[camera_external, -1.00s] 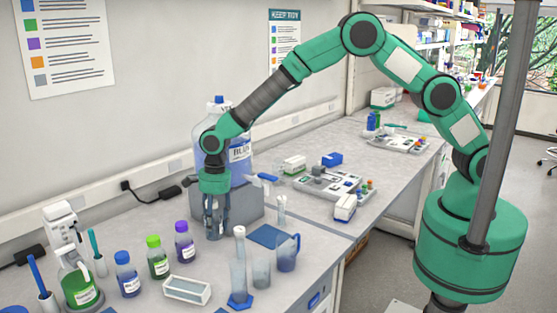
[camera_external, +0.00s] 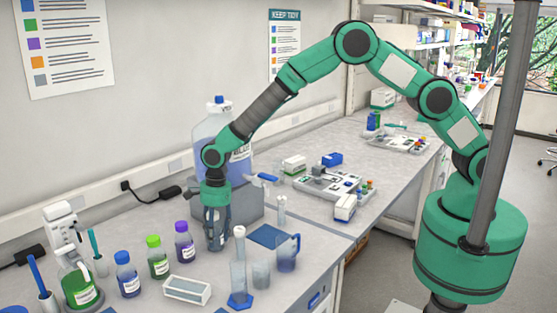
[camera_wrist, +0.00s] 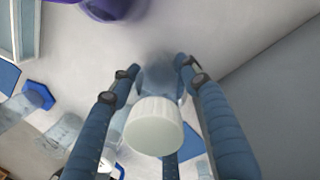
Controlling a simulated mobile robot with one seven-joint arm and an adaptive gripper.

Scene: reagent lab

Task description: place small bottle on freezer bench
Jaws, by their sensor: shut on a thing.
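My gripper (camera_external: 217,240) is low over the near bench (camera_external: 185,216), in front of a grey block. In the wrist view its two fingers (camera_wrist: 154,70) are shut around a small bottle (camera_wrist: 160,76) with a white ribbed cap (camera_wrist: 155,125). The cap faces the camera and the body beneath it is blurred and bluish. In the outside view the fingers mostly hide the bottle. I cannot tell whether its base touches the bench. No bench is visibly marked as the freezer bench.
A large blue-liquid jug (camera_external: 213,135) stands on the grey block (camera_external: 245,206) behind my gripper. Purple-capped (camera_external: 184,243), green-capped (camera_external: 157,258) and blue-capped (camera_external: 126,275) bottles stand left. A measuring cylinder (camera_external: 239,270) and blue jug (camera_external: 287,255) stand right. Trays (camera_external: 300,185) occupy the farther bench.

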